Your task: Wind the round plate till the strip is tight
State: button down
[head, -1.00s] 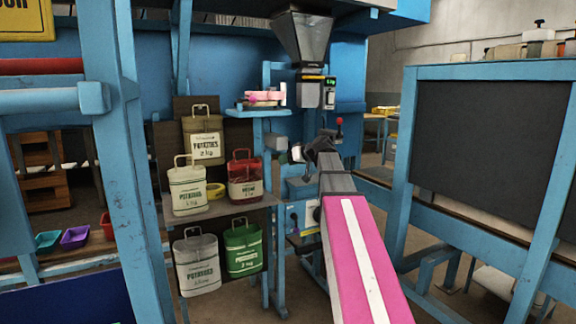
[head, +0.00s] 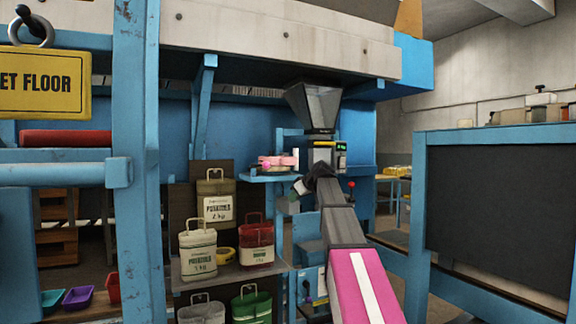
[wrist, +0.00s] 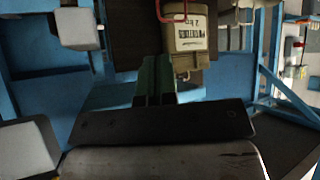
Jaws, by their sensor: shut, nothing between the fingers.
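A small pink item on a pale, flat, round-looking base (head: 277,162) sits on a blue shelf (head: 275,177) left of the weighing machine. It is too small to tell whether it is the round plate with the strip. My arm reaches forward, and its dark end (head: 322,178) is in front of the machine, right of the shelf. My gripper (wrist: 153,72) shows in the wrist view as two green fingers close together, shut and empty. No plate or strip can be made out in the wrist view.
A metal hopper (head: 314,108) stands above the machine. Labelled sacks, one dark red (head: 257,243), stand on a rack at left. A blue post (head: 138,200) is near on the left. A dark blue-framed panel (head: 500,215) stands at right.

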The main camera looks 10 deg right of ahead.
notch_tip(320, 180, up, 24)
jog(key=w+a+n+h, duration=0.1)
jog(key=n+h, duration=0.2)
jog(key=h, duration=0.2)
jog(key=w+d+r+x, duration=0.1)
jog(key=w+d+x, duration=0.1)
jog(key=x, duration=1)
jog(key=shift+a+g, duration=0.2)
jog(key=shift+g, duration=0.2)
